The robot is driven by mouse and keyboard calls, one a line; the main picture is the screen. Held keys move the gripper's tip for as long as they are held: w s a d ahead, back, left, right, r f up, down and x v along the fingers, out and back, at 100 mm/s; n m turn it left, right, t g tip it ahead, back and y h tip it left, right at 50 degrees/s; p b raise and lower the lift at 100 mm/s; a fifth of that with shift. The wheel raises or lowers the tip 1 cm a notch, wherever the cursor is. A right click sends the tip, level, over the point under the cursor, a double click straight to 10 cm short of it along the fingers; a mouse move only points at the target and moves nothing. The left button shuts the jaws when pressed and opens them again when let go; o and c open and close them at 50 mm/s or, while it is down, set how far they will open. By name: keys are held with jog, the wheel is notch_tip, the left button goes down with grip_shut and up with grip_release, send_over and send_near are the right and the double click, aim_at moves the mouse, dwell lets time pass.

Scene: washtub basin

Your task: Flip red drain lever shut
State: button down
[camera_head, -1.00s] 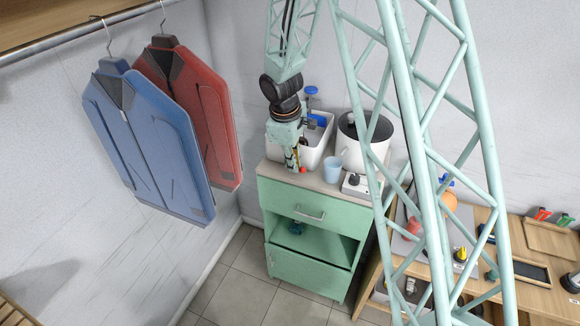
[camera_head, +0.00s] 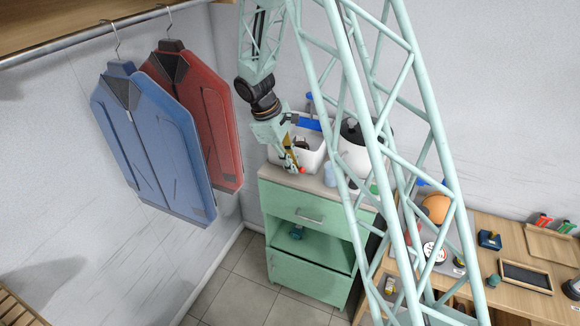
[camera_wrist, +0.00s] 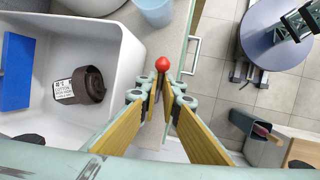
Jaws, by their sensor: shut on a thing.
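The red drain lever shows as a round red knob (camera_wrist: 162,64) just at my fingertips in the wrist view, beside the front wall of the white basin (camera_wrist: 128,62). My gripper (camera_wrist: 160,82) has its yellow fingers closed together on the lever, just below the knob. The lever's shaft is mostly hidden between the fingers. In the head view, my gripper (camera_head: 297,168) leans down to the right at the basin's front, and the red knob (camera_head: 303,170) shows small at its tip.
A pale blue cup (camera_wrist: 153,10) stands close to the lever. A white pot (camera_head: 355,158) stands right of the basin. The green cabinet (camera_head: 300,195) is below; open floor lies in front.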

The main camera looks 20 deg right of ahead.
jog(key=c, duration=2.8)
grip_release()
jog(key=shift+r, duration=0.1)
jog(key=shift+v, duration=5.9)
jog(key=shift+c, duration=0.3)
